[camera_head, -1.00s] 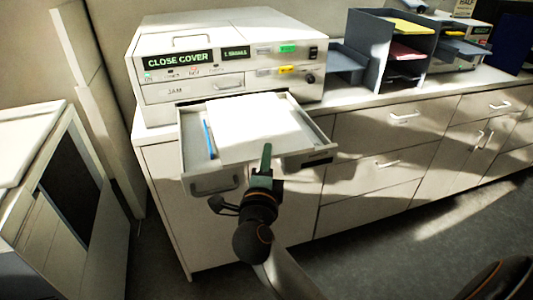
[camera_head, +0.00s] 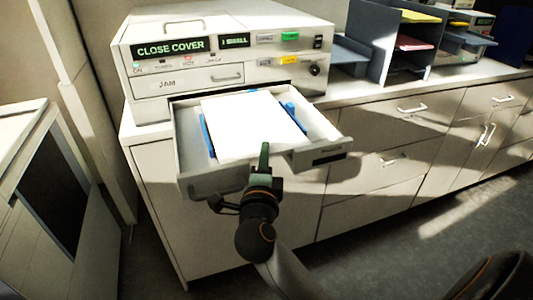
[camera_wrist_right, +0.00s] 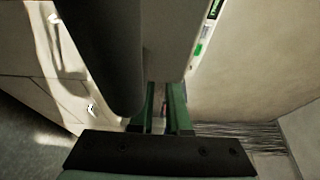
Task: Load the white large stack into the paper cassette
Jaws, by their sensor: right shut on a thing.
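The white large stack (camera_head: 250,125) lies flat inside the pulled-out paper cassette (camera_head: 178,142), between a blue guide (camera_head: 207,135) on its left and another blue guide (camera_head: 293,115) on its right. My right gripper (camera_head: 264,155) is at the middle of the cassette's front, shut on the stack's near edge. It hides the middle of the cassette front. In the right wrist view my green fingers (camera_wrist_right: 165,108) are close together; what lies between them is hard to make out. My left gripper is not in view.
The copier (camera_head: 225,55) above the cassette shows a "CLOSE COVER" display (camera_head: 169,48). Dark trays (camera_head: 350,57) and a paper sorter (camera_head: 402,42) stand to its right on the counter. Cabinet drawers (camera_head: 400,135) lie below. A white machine (camera_head: 22,150) stands at the left.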

